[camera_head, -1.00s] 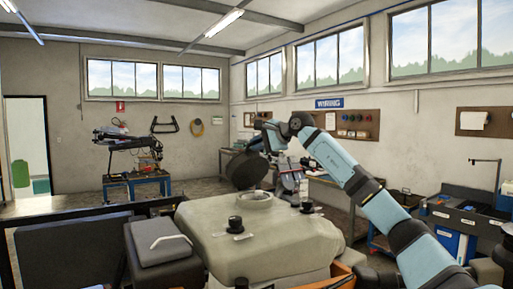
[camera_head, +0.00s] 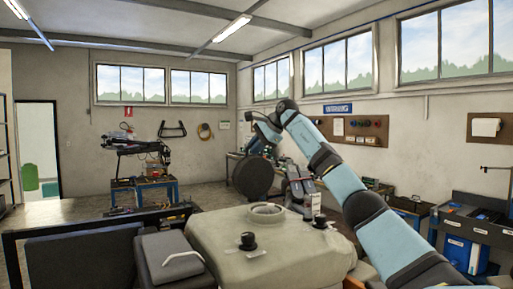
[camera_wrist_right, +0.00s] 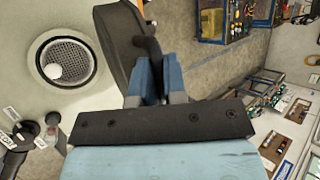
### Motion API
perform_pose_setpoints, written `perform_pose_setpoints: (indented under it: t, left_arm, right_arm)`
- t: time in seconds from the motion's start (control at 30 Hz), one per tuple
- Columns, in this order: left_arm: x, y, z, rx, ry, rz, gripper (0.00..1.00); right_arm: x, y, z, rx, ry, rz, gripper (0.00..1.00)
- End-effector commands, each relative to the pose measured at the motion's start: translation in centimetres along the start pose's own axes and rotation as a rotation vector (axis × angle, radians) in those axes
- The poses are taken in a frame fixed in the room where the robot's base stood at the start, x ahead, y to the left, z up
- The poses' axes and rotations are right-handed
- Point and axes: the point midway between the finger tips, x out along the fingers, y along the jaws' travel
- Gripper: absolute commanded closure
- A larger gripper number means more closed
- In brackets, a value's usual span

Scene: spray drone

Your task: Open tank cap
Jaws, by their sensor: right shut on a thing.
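The pale beige tank (camera_head: 215,245) fills the lower middle of the head view. Its round opening (camera_head: 266,209) is uncovered; the right wrist view shows a mesh strainer (camera_wrist_right: 80,55) inside it with a white round thing on it. The tank cap, a large black disc (camera_head: 252,178), is off the opening, tilted up on edge behind and left of it. My right gripper (camera_head: 264,147) is shut on the cap; in the right wrist view its blue fingers (camera_wrist_right: 155,78) grip the black cap (camera_wrist_right: 122,35). My left gripper is not in view.
Small black fittings (camera_head: 247,241) stand on the tank top near the opening. A grey padded box (camera_head: 168,255) lies left of the tank. Blue and dark carts (camera_head: 475,225) stand at the right. A blue workstand (camera_head: 145,190) stands at the back left.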

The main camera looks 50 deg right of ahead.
Motion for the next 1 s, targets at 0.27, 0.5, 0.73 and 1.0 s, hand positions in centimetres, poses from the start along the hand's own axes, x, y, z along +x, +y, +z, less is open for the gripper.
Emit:
perform_pose_setpoints:
  t: [0.27,0.5,0.73,1.0]
  left_arm:
    - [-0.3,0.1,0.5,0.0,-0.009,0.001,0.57]
    - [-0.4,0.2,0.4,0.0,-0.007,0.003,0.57]
    - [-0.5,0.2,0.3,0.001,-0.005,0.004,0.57]
    - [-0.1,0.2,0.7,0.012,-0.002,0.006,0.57]
  right_arm:
    - [0.1,0.0,0.1,-0.001,-0.001,0.007,1.0]
    - [0.2,0.1,0.1,-0.001,-0.001,0.008,0.64]
    - [0.2,0.1,0.0,0.001,0.0,0.009,0.64]
    - [-2.6,0.1,-0.1,0.002,0.0,0.004,0.64]
